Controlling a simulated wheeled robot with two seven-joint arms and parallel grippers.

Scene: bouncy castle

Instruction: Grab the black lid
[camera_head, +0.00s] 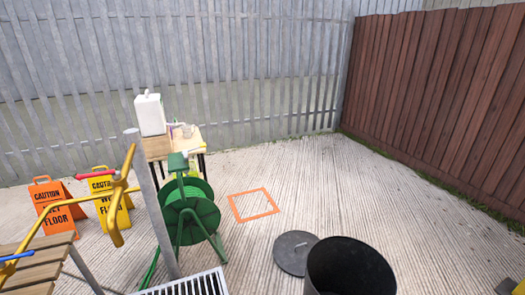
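The black lid (296,253) is a round, flat, dark disc with a small handle near its middle. It lies on the concrete ground in the lower middle of the head view. A black bin (350,268) stands just to the right of it, open at the top and cut off by the bottom edge. The bin's rim overlaps the lid's right edge in the picture; I cannot tell whether they touch. Neither of my grippers shows in this view.
A green hose reel (190,212) stands left of the lid, near a metal post (151,205) with yellow bars. An orange square (253,205) marks the ground behind the lid. Caution signs (54,207) stand at left. Open concrete lies right, before the brown fence (440,100).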

